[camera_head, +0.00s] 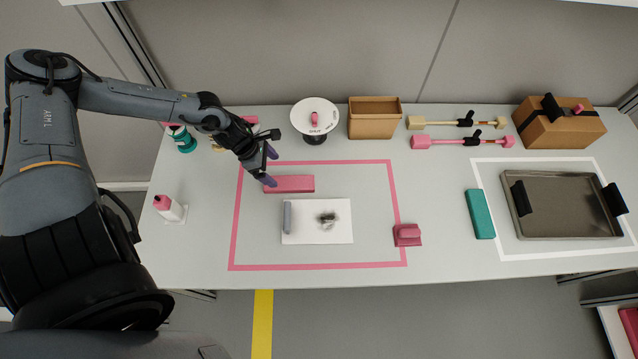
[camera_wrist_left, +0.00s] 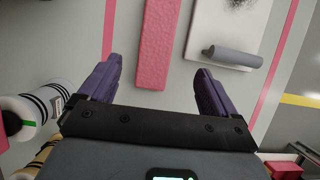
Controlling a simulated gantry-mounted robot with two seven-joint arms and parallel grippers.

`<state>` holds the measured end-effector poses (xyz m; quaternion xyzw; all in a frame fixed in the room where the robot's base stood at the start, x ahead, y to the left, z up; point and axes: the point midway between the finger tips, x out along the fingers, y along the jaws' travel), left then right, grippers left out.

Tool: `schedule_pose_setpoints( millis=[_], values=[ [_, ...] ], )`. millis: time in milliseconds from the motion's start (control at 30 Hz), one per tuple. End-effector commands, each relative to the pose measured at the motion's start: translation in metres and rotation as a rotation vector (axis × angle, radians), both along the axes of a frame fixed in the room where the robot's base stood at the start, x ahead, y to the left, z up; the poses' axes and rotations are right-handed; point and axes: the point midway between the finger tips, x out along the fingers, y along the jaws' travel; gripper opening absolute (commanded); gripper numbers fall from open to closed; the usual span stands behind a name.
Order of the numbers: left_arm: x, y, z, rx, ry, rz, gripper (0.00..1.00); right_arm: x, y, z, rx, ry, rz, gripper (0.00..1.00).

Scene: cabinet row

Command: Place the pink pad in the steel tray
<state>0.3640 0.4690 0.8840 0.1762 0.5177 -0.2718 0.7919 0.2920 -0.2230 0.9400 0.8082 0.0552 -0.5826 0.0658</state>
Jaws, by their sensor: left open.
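The pink pad (camera_head: 294,184) is a long flat bar lying on the white table, inside the pink tape outline near its back left corner. In the left wrist view the pad (camera_wrist_left: 158,45) lies ahead, its near end between the fingertips. My left gripper (camera_head: 269,167) is open and empty at the pad's left end; I cannot tell its exact height above the table. The steel tray (camera_head: 565,232) sits empty at the right, inside a white tape outline, with black grips on its left and right sides. My right gripper is not in view.
A white board (camera_head: 330,234) with a grey cylinder and dark smudge lies before the pad. A pink block (camera_head: 407,236) and teal block (camera_head: 480,214) lie between it and the tray. A round white stand (camera_head: 314,117), bin (camera_head: 374,119) and box (camera_head: 558,128) stand behind.

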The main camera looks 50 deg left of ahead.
Motion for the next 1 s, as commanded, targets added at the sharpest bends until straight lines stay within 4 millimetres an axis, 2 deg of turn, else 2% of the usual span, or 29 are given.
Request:
schedule_pose_setpoints(
  millis=[67, 400, 767, 1000],
  values=[
    [-0.001, 0.004, 0.000, 0.008, 0.009, 0.003, 0.92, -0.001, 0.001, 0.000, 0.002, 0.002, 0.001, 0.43],
    [0.010, -0.003, -0.035, 0.010, 0.010, 0.007, 0.92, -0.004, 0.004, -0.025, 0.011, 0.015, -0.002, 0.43],
    [0.016, -0.008, -0.051, 0.011, 0.012, 0.003, 0.92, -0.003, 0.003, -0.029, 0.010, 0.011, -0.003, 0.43],
    [0.025, -0.013, -0.073, 0.008, 0.010, 0.005, 0.92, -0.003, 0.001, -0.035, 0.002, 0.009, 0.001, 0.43]
  ],
)
